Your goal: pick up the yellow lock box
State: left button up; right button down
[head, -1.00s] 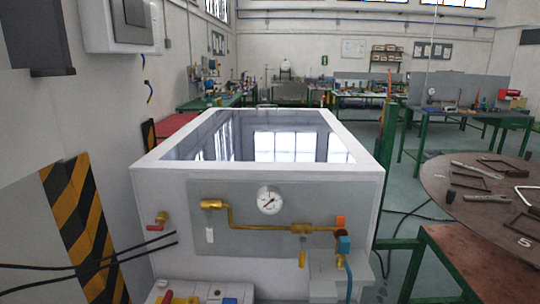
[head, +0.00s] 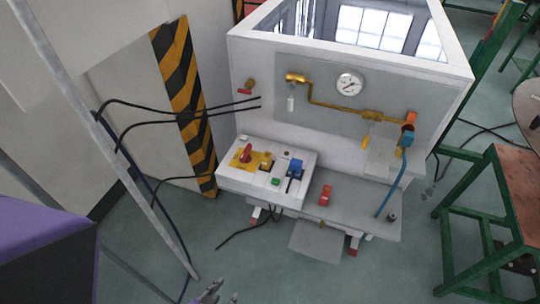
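On top of the white control box (head: 235,181) at the front of the generator is a yellow plate with a red rotary handle (head: 246,153). A small yellow block (head: 266,162) sits at the right of that handle; it is the likeliest lock box, but it is too small to be sure. My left gripper (head: 217,294) shows only as grey tips at the bottom edge, well below and apart from the control box. Most of it is cut off, so its opening is unclear. My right gripper is out of view.
The generator body (head: 346,57) carries a gauge (head: 349,84) and brass piping above the control box. A red object (head: 325,195) sits on the grey shelf (head: 350,205) to the right. Black cables hang at the left. A green-framed table (head: 520,190) stands right.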

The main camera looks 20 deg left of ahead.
aim_at(267, 158)
jog(key=u, duration=0.95)
jog(key=i+u, duration=0.3)
jog(key=i+l+u, duration=0.1)
jog(key=u, duration=0.25)
jog(key=i+l, duration=0.05)
jog(key=i, duration=0.05)
